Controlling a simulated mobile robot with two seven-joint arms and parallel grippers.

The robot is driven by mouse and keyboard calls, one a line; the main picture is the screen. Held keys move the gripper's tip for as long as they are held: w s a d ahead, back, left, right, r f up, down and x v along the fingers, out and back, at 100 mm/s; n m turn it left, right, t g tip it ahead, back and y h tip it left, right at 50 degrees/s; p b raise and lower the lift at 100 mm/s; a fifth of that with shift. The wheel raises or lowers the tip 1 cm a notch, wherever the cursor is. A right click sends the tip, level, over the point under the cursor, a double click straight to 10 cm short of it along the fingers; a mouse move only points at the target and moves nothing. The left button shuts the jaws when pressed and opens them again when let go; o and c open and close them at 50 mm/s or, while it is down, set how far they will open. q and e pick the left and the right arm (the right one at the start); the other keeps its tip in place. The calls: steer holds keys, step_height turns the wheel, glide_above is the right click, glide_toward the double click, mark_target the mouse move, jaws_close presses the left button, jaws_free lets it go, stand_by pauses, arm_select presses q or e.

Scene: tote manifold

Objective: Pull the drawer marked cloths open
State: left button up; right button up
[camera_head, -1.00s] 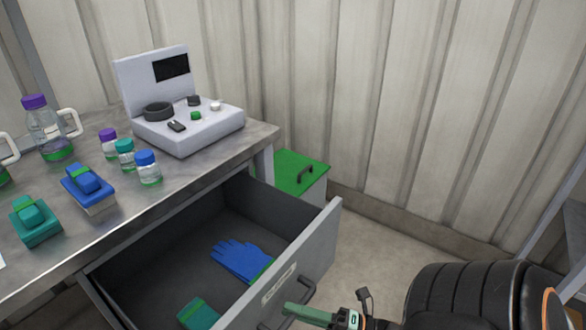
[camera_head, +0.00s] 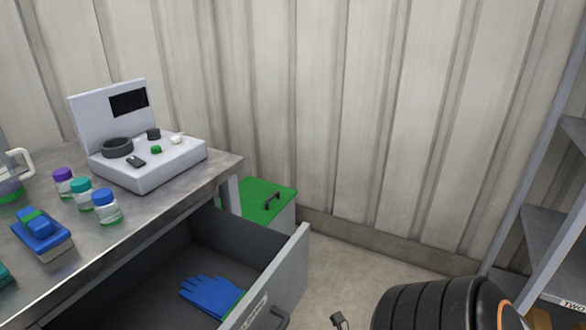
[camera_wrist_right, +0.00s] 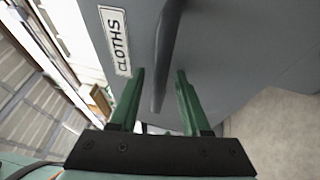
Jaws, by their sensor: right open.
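The drawer (camera_head: 292,272) under the metal table stands pulled out, with a blue glove (camera_head: 212,296) lying inside it. Its front shows in the right wrist view (camera_wrist_right: 225,50) with a label reading CLOTHS (camera_wrist_right: 115,40) and a dark bar handle (camera_wrist_right: 168,55). In the head view the handle (camera_head: 278,318) is cut off by the bottom edge. My right gripper (camera_wrist_right: 160,95) is open, its green fingers on either side of the handle's end; I cannot tell whether they touch it. In the head view only part of my right arm shows. My left gripper is not in view.
The table (camera_head: 180,195) carries a white device (camera_head: 150,165), several capped jars (camera_head: 105,207) and a blue brush (camera_head: 42,235). A green-lidded bin (camera_head: 262,198) stands behind the drawer. A shelf rack (camera_head: 550,235) is at the right. Floor is clear between.

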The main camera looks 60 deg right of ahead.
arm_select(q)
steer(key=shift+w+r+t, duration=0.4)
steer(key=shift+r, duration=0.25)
arm_select(e)
steer(key=v, duration=1.2)
steer(key=shift+s, duration=0.2)
steer(key=shift+d+f, duration=0.15)
